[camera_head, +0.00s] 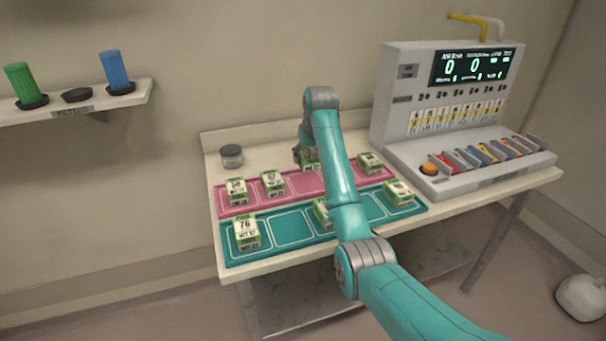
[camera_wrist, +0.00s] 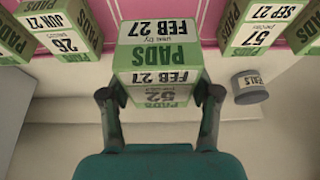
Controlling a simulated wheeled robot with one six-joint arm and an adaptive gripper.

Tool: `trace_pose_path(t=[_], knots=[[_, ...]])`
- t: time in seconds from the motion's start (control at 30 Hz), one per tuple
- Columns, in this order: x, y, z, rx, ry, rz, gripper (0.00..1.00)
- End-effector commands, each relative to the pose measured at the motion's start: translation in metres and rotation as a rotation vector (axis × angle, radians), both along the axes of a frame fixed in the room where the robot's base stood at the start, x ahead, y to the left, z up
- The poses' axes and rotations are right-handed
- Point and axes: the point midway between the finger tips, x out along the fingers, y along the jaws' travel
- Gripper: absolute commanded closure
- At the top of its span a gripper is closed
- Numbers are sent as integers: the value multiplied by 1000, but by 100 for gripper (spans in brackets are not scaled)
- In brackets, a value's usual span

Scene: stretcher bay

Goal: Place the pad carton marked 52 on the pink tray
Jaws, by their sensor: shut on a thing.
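The pad carton marked 52 (camera_wrist: 160,97) is green and white with FEB 27 on it. My gripper (camera_wrist: 160,98) is shut on it, one finger at each side. In the head view the carton (camera_head: 311,157) is partly hidden by my arm, at the back part of the pink tray (camera_head: 302,184). The pink tray also shows in the wrist view (camera_wrist: 205,10). I cannot tell whether the carton touches the tray. A carton marked 57 (camera_wrist: 258,37) and one marked 26 (camera_wrist: 55,42) stand on either side of it.
A teal tray (camera_head: 293,227) in front bears the carton marked 76 (camera_head: 245,232) and other cartons, one partly behind my arm. A grey jar (camera_head: 231,156) stands at the table's back left, also in the wrist view (camera_wrist: 249,87). A display console (camera_head: 440,100) stands at the right.

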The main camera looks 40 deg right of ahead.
Motion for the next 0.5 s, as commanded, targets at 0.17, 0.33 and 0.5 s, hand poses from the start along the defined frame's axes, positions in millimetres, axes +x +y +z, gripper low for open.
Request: trace_pose_path(t=[0.17,0.33,0.5], knots=[[0,0,-29,1,2,0,81],[0,0,-42,0,0,0,81],[0,0,-65,1,2,0,81]])
